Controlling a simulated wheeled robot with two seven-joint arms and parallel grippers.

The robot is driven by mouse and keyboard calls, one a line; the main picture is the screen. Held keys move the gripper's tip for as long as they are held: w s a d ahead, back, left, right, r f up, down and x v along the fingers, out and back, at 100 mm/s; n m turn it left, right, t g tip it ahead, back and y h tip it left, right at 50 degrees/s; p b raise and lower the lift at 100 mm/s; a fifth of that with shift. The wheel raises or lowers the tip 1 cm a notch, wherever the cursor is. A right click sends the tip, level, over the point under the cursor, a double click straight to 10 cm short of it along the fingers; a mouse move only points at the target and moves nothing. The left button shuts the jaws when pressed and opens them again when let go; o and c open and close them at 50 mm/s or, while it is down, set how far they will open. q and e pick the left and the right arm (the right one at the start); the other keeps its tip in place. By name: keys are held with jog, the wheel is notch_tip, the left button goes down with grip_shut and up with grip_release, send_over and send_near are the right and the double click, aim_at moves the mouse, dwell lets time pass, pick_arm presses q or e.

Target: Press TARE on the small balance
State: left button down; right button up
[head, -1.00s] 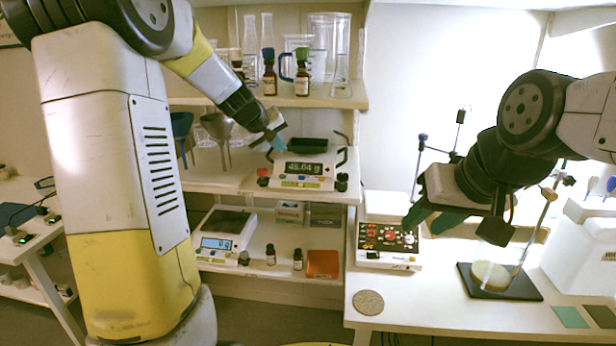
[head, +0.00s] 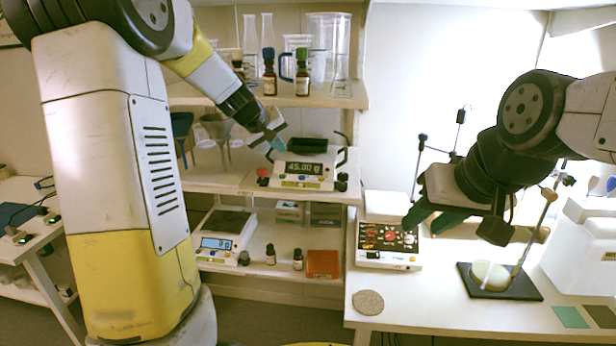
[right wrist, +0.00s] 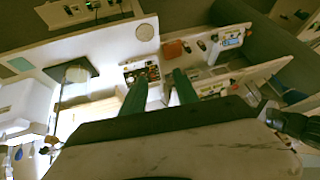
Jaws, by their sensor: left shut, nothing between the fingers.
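Two balances show in the head view. One (head: 302,172), with a dark display reading about 45 g, stands on the middle shelf. The other (head: 222,240), with a blue display reading about 0 g, stands on the lower shelf. I cannot tell a TARE label on either. My left gripper (head: 277,144) is shut and empty, pointing down at the left rear of the middle-shelf balance, above its display. I cannot tell whether it touches. My right gripper (head: 432,219) is over the right table, away from both balances; its green fingers are apart and empty in the right wrist view (right wrist: 160,92).
A dish on a black plate (head: 500,283) and a cork disc (head: 368,302) are nearby. Bottles (head: 302,76) and glassware crowd the top shelf; funnels (head: 218,127) stand left of the balance.

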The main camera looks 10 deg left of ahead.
dwell(0.6)
grip_shut()
dwell(1.6)
